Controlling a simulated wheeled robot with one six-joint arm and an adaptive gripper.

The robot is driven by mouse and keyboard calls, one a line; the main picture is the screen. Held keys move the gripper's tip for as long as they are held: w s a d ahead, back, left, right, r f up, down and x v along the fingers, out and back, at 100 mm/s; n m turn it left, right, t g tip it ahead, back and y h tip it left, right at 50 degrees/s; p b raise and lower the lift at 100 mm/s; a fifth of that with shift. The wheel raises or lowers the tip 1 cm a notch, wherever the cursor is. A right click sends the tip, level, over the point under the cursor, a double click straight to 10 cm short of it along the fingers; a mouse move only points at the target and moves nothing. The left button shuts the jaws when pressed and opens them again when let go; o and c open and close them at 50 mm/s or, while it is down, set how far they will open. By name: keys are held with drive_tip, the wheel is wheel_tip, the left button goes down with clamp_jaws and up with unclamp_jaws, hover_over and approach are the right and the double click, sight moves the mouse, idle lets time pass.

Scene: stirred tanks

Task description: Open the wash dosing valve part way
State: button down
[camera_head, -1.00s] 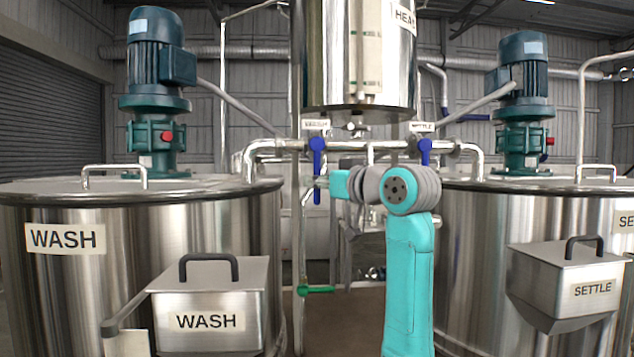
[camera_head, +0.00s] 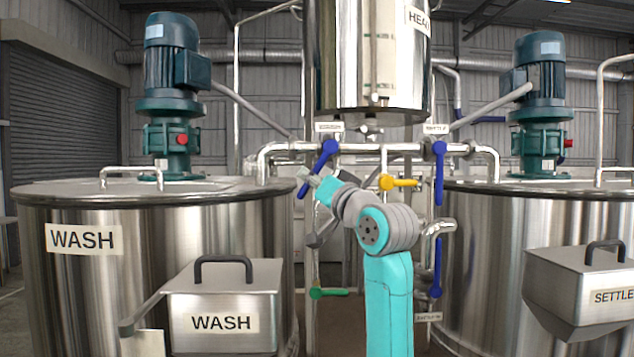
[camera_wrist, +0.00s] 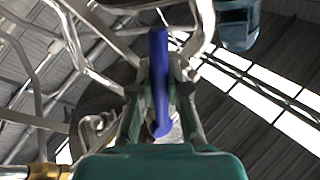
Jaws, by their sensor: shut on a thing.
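The wash dosing valve has a blue lever handle (camera_head: 327,157) on the pipe under the header tank, below a small WASH label (camera_head: 328,127). The lever slants, its lower end toward the lower left. My gripper (camera_head: 308,182) is at the lever's lower part, my arm reaching up and left to it. In the wrist view the blue lever (camera_wrist: 159,80) stands between the two fingers of my gripper (camera_wrist: 160,90), which are closed on it. The fingers hide part of the lever's sides.
The settle valve's blue lever (camera_head: 439,170) hangs straight down to the right. A yellow handle (camera_head: 398,183) is between them, and a green handle (camera_head: 328,293) is lower down. The wash tank (camera_head: 160,240) and settle tank (camera_head: 490,250) flank my arm.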

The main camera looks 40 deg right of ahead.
drive_tip(key=shift+w+a+r+m+h, duration=0.1)
drive_tip(key=shift+a+r+m+h, duration=0.1)
drive_tip(key=shift+m+h, duration=0.2)
drive_tip(key=c, duration=1.1)
unclamp_jaws()
drive_tip(key=shift+c, duration=0.2)
drive_tip(key=v, duration=1.2)
drive_tip(key=shift+f, duration=0.2)
